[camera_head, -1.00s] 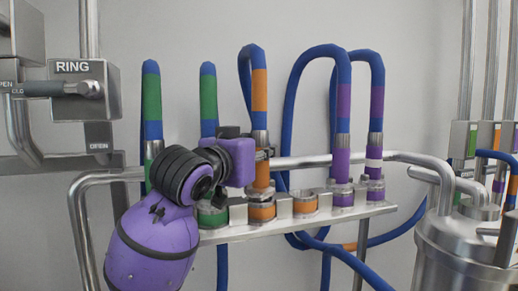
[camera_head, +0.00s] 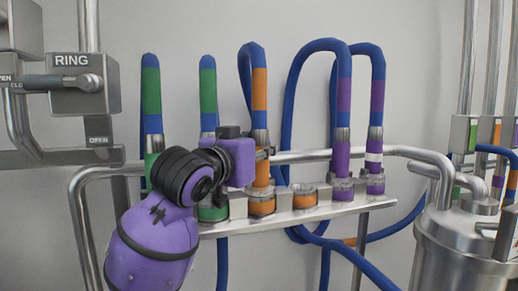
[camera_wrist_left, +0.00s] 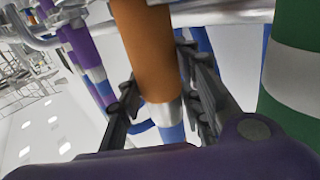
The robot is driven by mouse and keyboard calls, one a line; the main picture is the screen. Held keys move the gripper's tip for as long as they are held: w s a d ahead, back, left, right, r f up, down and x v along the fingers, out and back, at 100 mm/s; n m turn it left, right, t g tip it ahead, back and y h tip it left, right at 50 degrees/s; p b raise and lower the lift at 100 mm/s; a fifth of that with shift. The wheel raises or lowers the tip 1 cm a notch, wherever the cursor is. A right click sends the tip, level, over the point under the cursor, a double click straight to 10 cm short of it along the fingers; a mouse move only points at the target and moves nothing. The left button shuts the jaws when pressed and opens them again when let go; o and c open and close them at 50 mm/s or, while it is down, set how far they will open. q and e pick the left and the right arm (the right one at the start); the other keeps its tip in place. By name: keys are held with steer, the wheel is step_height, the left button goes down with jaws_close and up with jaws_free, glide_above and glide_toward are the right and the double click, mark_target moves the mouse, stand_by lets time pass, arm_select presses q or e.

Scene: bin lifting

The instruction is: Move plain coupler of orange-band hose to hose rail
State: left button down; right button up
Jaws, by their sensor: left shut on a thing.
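The orange-band hose (camera_head: 260,90) arches over at the back and comes down to its orange coupler (camera_head: 262,171), with a metal ferrule above it. My left gripper (camera_head: 262,156) reaches it from the left and is shut on it. The left wrist view shows the orange coupler (camera_wrist_left: 146,45) between the two fingers, its metal ferrule and blue hose below. The coupler stands upright at the orange holder (camera_head: 261,205) on the hose rail (camera_head: 325,211). Whether it is fully seated I cannot tell. Another orange holder (camera_head: 305,199) to its right is empty. My right gripper is not in view.
Two green-band hoses (camera_head: 208,92) hang to the left, close to my gripper. Two purple-band hoses (camera_head: 343,97) stand on the rail to the right. A bent pipe (camera_head: 300,156) runs behind the rail. A steel vessel (camera_head: 455,245) stands at far right.

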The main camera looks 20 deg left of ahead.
arm_select(q)
steer(key=shift+f, duration=0.15)
stand_by(0.6)
steer(key=c, duration=1.2)
jaws_free()
steer(key=shift+o, duration=0.2)
steer(key=shift+f, duration=0.1)
steer(key=s+a, duration=0.1)
steer(key=s, duration=0.6)
steer(key=shift+s+a, duration=0.2)
